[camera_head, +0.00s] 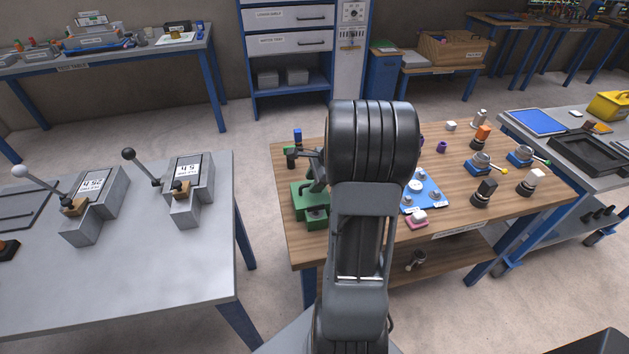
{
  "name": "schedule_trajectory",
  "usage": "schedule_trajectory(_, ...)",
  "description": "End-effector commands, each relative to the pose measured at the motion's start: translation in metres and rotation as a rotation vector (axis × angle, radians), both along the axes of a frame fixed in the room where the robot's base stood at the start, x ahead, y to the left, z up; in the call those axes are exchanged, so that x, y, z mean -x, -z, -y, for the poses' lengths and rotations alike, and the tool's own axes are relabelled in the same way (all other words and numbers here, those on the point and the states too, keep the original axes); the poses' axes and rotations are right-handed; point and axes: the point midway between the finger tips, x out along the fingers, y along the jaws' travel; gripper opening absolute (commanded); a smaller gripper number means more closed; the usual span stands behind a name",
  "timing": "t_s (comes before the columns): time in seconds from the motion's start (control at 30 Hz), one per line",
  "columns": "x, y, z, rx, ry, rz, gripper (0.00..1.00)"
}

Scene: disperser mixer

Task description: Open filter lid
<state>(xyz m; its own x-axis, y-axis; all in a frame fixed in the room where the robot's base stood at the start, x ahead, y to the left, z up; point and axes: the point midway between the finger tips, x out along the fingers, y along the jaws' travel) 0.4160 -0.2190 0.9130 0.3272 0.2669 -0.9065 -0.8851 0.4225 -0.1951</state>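My arm rises through the middle of the view, and its thick dark joint covers part of the wooden bench (450,262). My gripper is hidden behind this arm, so its fingers cannot be seen. No part can be clearly made out as the filter lid. A green machine (309,200) stands at the bench's left, partly hidden by my arm. A blue plate (432,194) with round metal parts lies right of my arm.
A grey table (130,290) at left holds two lever devices (92,205) (188,190). Orange-topped (482,135), black (485,193) and white-topped (531,181) pieces stand on the bench. A grey cart (510,118) is at right. Floor between table and bench is clear.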

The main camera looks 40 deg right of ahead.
Motion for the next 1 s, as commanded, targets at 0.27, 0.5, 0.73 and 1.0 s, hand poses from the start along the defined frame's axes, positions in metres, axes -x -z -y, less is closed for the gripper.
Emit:
schedule_trajectory(0.27, 0.0, -0.0002, -0.0001, 0.0, 0.0, 0.0, 0.29)
schedule_trajectory(0.5, 0.0, -0.0003, -0.0001, 0.0, 0.0, 0.0, 0.07)
schedule_trajectory(0.73, 0.0002, -0.0003, -0.0002, 0.0, 0.0, -0.001, 0.0)
schedule_trajectory(1.0, -0.0002, -0.0014, -0.0006, -0.003, -0.002, -0.005, 0.0)
